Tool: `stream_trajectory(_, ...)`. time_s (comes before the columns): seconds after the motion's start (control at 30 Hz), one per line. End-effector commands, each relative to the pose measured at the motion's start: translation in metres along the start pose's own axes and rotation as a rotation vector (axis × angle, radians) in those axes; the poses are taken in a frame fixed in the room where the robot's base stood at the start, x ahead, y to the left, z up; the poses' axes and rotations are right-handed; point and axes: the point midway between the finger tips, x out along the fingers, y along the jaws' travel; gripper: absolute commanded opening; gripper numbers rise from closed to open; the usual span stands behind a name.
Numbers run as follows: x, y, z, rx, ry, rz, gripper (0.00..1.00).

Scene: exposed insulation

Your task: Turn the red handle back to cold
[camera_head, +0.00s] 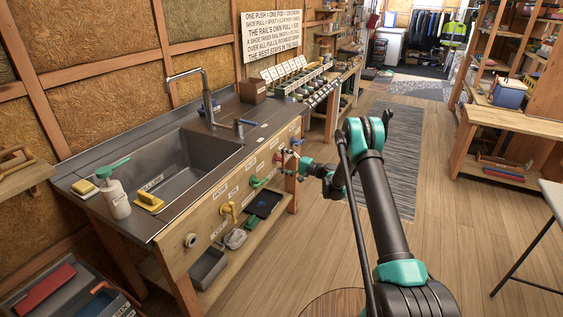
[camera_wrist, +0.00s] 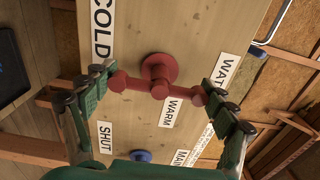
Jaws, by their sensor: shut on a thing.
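The red handle (camera_wrist: 159,72) is a T-shaped tap handle on the wooden front panel. In the wrist view its crossbar lies nearly level across the picture. My gripper (camera_wrist: 158,87) is shut on it, with one green finger at each end of the crossbar. A COLD label (camera_wrist: 102,28) is at the upper left of the handle and a WARM label (camera_wrist: 171,112) is just below its bar. In the head view my gripper (camera_head: 293,161) is at the right end of the sink counter's front, partly covering the red handle.
A blue knob (camera_wrist: 141,156) is below the red handle in the wrist view. A green handle (camera_head: 258,182) and a yellow tap (camera_head: 229,210) sit along the same panel (camera_head: 205,228). The sink (camera_head: 185,160) is above. The floor (camera_head: 430,220) to the right is clear.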

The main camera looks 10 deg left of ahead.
Motion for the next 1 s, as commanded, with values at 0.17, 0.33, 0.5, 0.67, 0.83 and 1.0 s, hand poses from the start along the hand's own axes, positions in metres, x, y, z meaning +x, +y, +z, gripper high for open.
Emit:
stream_trajectory(0.17,-0.001,0.001,-0.001,0.001,0.002,0.001,0.56)
stream_trajectory(0.33,-0.001,0.000,-0.001,0.001,0.002,0.001,0.99)
stream_trajectory(0.5,-0.001,0.000,-0.001,0.000,0.001,0.000,1.00)
stream_trajectory(0.67,-0.001,0.000,0.000,0.000,0.001,0.000,1.00)
stream_trajectory(0.83,-0.012,0.000,-0.001,0.000,0.002,0.000,1.00)
stream_trajectory(1.0,-0.043,0.000,-0.002,0.000,0.004,0.000,1.00)
